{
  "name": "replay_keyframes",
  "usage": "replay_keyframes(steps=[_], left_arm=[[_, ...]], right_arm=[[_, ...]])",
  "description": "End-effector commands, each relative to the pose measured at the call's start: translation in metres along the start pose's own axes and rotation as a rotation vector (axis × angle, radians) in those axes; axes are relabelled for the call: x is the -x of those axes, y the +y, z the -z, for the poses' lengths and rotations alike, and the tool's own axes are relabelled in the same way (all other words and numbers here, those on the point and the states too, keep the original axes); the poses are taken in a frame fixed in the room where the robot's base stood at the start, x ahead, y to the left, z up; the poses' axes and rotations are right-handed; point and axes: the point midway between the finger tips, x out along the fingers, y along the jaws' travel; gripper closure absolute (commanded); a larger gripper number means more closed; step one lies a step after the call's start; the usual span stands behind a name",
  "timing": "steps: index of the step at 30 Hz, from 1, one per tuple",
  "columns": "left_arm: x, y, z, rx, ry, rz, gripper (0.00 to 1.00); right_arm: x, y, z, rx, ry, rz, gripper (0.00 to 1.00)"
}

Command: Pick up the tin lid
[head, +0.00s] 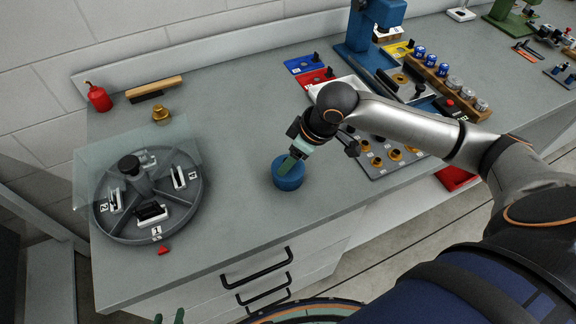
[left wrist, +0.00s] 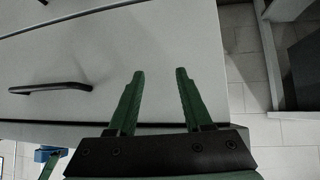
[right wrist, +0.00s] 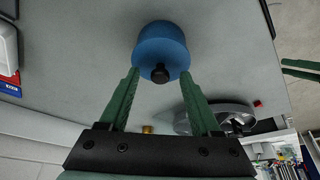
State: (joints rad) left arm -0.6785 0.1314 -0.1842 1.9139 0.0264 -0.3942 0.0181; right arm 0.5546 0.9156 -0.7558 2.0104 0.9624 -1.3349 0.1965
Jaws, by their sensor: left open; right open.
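The blue tin (head: 288,177) stands upright on the grey bench, right of the round turntable. In the right wrist view its blue lid (right wrist: 160,45) has a black knob (right wrist: 160,73), which shows between my fingertips; the lid's seam is not clear. My right gripper (head: 292,163) is open over the tin and hides part of its top; its fingertips (right wrist: 159,72) are on both sides of the knob, contact unclear. My left gripper (head: 169,317) is open and empty, low at the bench front; in the left wrist view its fingers (left wrist: 160,72) face the drawer front.
A grey turntable (head: 125,232) with numbered fixtures and a clear panel stands at left. A blue press (head: 365,30), trays and a parts board (head: 385,165) are to the right. A red bottle (head: 98,97) and brass piece (head: 161,114) are behind. Drawer handles (head: 257,270) stick out in front.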

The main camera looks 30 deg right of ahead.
Motion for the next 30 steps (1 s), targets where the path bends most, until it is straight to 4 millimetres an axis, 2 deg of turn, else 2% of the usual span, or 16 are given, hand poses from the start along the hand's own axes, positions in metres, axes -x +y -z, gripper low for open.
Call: replay_keyframes(steps=[5,22,30], left_arm=[[-0.0001,-0.0001,0.0003,0.0,0.001,0.0,0.5],[-0.0001,-0.0001,0.0005,0.0,0.001,0.0,0.5],[-0.0001,-0.0001,0.0005,0.0,0.001,0.0,0.5]], right_arm=[[-0.0001,-0.0001,0.0,0.001,0.0,0.0,0.36],[0.0004,0.0001,0.0001,0.001,0.0,0.0,0.99],[0.0005,0.0001,0.0002,0.001,0.001,-0.001,1.0]])
